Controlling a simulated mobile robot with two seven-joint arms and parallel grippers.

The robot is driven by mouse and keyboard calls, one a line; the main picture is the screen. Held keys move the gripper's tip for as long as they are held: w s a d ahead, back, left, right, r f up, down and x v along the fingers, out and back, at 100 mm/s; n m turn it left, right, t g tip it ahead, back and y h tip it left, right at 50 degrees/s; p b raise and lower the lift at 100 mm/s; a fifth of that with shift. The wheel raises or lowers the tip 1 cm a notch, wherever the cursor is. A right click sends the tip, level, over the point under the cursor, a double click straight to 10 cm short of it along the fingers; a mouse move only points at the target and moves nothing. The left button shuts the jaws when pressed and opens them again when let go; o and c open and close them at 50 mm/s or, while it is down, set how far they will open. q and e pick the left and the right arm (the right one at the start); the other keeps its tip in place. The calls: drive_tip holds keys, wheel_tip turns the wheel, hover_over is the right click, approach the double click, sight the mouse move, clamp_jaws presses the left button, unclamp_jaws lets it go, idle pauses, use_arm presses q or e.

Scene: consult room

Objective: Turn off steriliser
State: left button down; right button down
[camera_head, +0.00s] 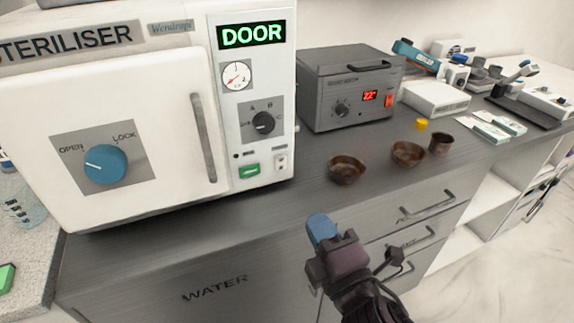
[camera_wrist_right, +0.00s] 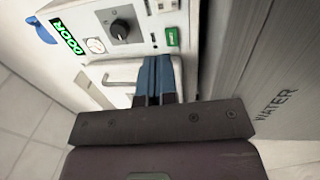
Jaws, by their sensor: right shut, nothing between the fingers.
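The white steriliser (camera_head: 110,215) stands on the counter at the left of the head view. Its display (camera_head: 252,35) reads DOOR in green, above a gauge (camera_head: 236,76), a black A-B-C knob (camera_head: 263,122) and a green switch (camera_head: 249,170). A blue OPEN/LOCK knob (camera_head: 105,164) is on its door. My right gripper (camera_head: 321,229) is shut and empty, in front of the counter, right of and below the panel, apart from it. In the right wrist view its blue fingers (camera_wrist_right: 158,76) appear below the green switch (camera_wrist_right: 172,37). My left gripper does not show.
A grey box device (camera_head: 330,113) with a red display stands right of the steriliser. Several brown bowls (camera_head: 346,170) and a small yellow item (camera_head: 422,124) are on the counter. Drawer handles (camera_head: 425,207) stick out below. The dark counter between steriliser and bowls is clear.

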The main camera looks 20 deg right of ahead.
approach(282, 160)
drive_tip(key=w, duration=0.5)
drive_tip(key=shift+w+r, duration=0.25)
drive_tip(key=shift+w, duration=0.1)
drive_tip(key=shift+w+a+r, duration=0.1)
drive_tip(key=shift+w, duration=0.8)
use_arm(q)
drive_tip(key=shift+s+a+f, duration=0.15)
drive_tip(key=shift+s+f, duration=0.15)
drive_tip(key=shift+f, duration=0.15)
